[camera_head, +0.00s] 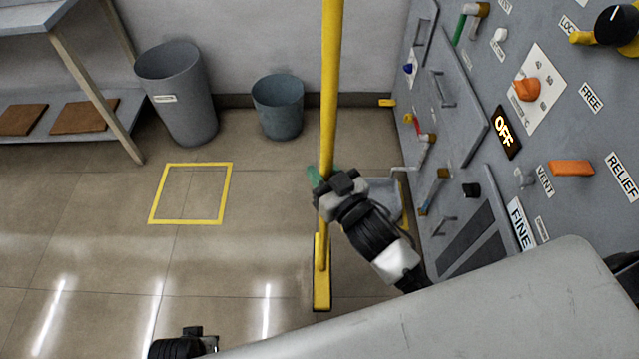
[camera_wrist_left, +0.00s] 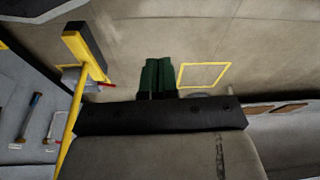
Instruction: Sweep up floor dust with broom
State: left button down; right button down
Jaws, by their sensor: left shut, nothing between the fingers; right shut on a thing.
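The broom (camera_head: 331,90) has a long yellow handle and stands nearly upright. Its yellow and black head (camera_head: 321,290) is low, at the floor or close to it; I cannot tell whether it touches. My right gripper (camera_head: 326,177), with green fingertips, is shut around the lower handle. The broom also shows at the left of the left wrist view (camera_wrist_left: 77,47). My left gripper (camera_wrist_left: 158,77) is shut and empty, its green fingers together, apart from the broom. Only a dark part of its arm shows at the head view's bottom edge. I cannot make out any dust on the floor.
A yellow square outline (camera_head: 152,200) marks open tiled floor left of the broom. Two grey bins (camera_head: 180,95) (camera_head: 278,105) stand by the wall. A shelf table (camera_head: 90,85) is at left. A grey control panel (camera_head: 465,130) rises close on the right. A grey pan-like object (camera_head: 384,194) lies behind my right gripper.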

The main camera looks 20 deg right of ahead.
pick_arm(q)
notch_tip(320, 180, up, 12)
jog(key=s+t+b, duration=0.1)
jog(key=b, duration=0.5)
jog(key=shift+s+a+f, duration=0.15)
jog(key=shift+a+f, duration=0.05)
dwell(0.5)
